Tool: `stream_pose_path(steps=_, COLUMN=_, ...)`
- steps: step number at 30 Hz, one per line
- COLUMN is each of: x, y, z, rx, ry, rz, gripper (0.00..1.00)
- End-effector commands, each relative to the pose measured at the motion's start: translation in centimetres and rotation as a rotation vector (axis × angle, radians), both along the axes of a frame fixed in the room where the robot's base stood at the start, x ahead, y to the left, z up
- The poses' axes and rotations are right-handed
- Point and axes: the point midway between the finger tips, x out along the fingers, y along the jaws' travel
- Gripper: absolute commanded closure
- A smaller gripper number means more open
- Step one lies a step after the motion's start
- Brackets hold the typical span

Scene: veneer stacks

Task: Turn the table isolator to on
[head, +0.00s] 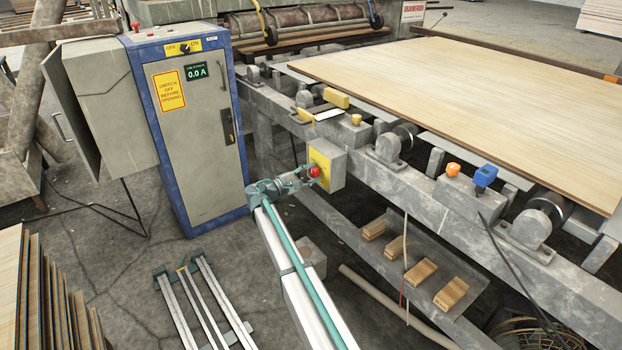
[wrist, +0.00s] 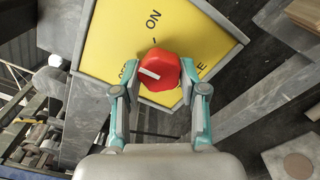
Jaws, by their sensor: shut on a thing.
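The table isolator is a grey box (head: 334,172) with a yellow face (head: 319,160) and a red knob (head: 314,171), on the front side of the table frame. In the wrist view the yellow plate (wrist: 110,40) has ON at the top and a partly hidden label at the left. The red knob (wrist: 166,62) has a white mark on its left part, lying nearly crosswise and aimed toward the left label, not at ON. My gripper (head: 307,173) is shut on the red knob, with one finger on each side in the wrist view (wrist: 160,84).
A blue-edged grey cabinet (head: 205,140) with its own OFF/ON switch (head: 185,48) and a 0.0 A display stands at left. A veneer sheet (head: 480,90) lies on the table. An orange button (head: 453,169) and a blue device (head: 485,176) sit on the rail to the right.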

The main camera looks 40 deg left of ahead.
Motion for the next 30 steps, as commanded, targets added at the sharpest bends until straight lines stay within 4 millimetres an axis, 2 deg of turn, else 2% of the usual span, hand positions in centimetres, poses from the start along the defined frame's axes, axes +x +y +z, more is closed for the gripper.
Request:
stream_pose_path(steps=18, x=-0.03, y=0.07, z=-0.16, rx=0.553, ry=-0.129, rz=0.000, gripper=0.93)
stream_pose_path(steps=30, x=-0.03, y=0.08, z=0.17, rx=0.768, ry=-0.180, rz=0.000, gripper=0.93)
